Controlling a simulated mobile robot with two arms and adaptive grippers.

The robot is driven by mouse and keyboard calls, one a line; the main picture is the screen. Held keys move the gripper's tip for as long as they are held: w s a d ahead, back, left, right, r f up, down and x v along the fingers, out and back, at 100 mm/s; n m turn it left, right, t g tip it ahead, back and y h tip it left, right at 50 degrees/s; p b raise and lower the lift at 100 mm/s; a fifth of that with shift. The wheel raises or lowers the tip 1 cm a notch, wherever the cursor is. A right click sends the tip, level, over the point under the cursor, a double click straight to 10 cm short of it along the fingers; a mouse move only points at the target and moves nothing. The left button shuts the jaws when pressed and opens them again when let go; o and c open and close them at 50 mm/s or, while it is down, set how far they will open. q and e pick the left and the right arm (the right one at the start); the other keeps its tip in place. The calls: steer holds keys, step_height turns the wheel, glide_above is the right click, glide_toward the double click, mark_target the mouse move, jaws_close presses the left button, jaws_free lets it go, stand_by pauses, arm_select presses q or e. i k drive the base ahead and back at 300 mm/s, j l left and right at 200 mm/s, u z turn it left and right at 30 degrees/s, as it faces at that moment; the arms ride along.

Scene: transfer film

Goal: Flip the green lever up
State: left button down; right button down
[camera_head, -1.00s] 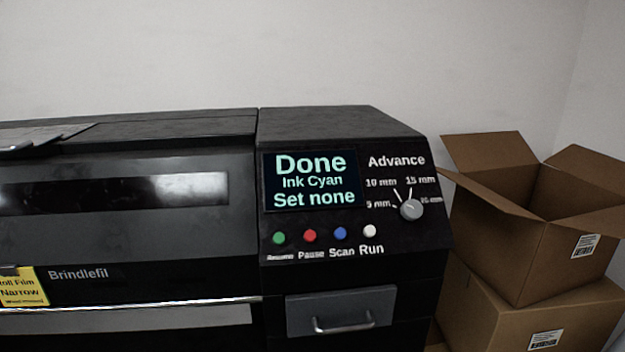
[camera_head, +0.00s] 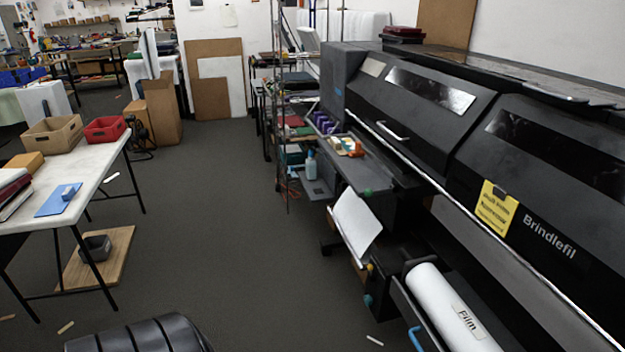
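The large black printer (camera_head: 520,150) marked Brindlefil runs along the right side of the view. A small teal-green part (camera_head: 368,301) shows low on its front, below a yellow knob (camera_head: 370,267). Another small green part (camera_head: 367,192) sits on the edge of the printer's side shelf. Both are too small to tell whether either is a lever or how it is set. A white roll labelled Film (camera_head: 450,305) lies in the printer's lower front, with a blue handle (camera_head: 414,340) beside it. Neither gripper is in view.
A white table (camera_head: 75,185) with a cardboard tray (camera_head: 52,134) and red bin (camera_head: 105,129) stands at left. Grey floor (camera_head: 230,220) between table and printer is mostly clear, with small scraps. A wire rack (camera_head: 290,110) stands at the printer's far end.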

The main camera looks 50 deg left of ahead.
mark_target(368, 193)
steer(key=u, duration=1.3)
